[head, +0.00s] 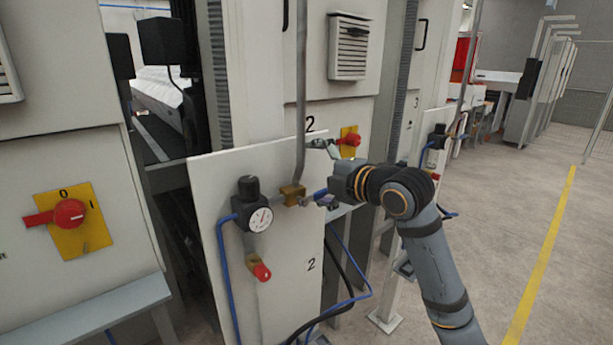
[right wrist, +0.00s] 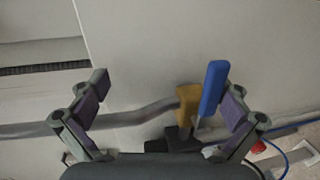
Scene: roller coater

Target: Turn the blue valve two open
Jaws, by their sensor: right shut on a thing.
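The valve is a brass body (head: 292,194) on a grey pipe at the white panel marked 2 (head: 311,265). Its blue handle (head: 320,193) is mostly hidden in the head view. In the right wrist view the blue handle (right wrist: 212,88) stands upright beside the brass body (right wrist: 188,103). My left gripper is not in view.
A pressure gauge (head: 259,219) with a black knob and a red-tipped fitting (head: 261,271) sit left of the valve. Blue hoses (head: 225,270) hang by the panel. Red switches on yellow plates (head: 68,214) are on the machine. The floor (head: 510,200) at right is open.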

